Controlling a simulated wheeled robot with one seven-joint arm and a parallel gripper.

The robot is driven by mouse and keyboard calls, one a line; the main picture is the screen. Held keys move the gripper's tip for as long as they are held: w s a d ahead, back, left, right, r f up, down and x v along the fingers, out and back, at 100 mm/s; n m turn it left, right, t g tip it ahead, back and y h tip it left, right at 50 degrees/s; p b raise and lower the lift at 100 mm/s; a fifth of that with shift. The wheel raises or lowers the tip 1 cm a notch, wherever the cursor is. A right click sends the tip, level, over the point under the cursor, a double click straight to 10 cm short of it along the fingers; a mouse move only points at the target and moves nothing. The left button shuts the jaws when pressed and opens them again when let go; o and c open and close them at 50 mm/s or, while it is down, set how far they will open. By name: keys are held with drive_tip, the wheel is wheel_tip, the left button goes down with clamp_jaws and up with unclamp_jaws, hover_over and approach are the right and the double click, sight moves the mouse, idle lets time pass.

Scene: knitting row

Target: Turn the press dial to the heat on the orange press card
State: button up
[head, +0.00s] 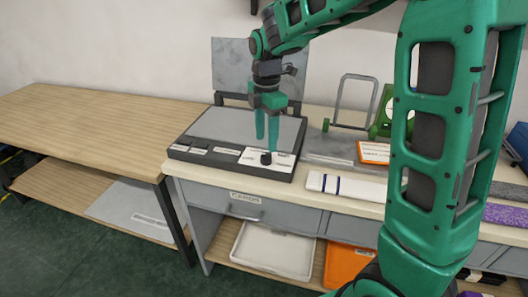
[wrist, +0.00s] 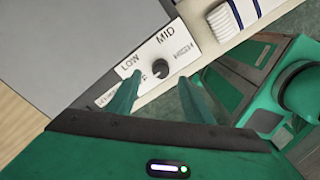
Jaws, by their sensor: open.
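The press (head: 205,127) is a dark flat box with a grey plate, on the bench. Its black dial (head: 266,158) sits on a white label at the front right. In the wrist view the dial (wrist: 160,68) has LOW, MID and HIGH printed around it, and an F partly hidden at lower left. I cannot tell where its pointer aims. My gripper (head: 267,140) is open and points down above the dial. In the wrist view its green fingertips (wrist: 159,78) stand either side of the dial, not visibly touching it. The orange press card (head: 374,152) lies right of the press; its text is too small to read.
A grey upright panel (head: 232,62) stands behind the press. A white piece with dark stripes (head: 350,187) lies to its right on the bench. A green device (head: 384,112) and a grey frame (head: 346,98) stand behind. The wooden table (head: 90,118) at left is clear on top.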

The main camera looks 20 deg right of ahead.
sight(266, 154)
drive_tip(key=shift+f, duration=2.8)
drive_tip(key=shift+r, duration=0.1)
drive_tip(key=c, duration=1)
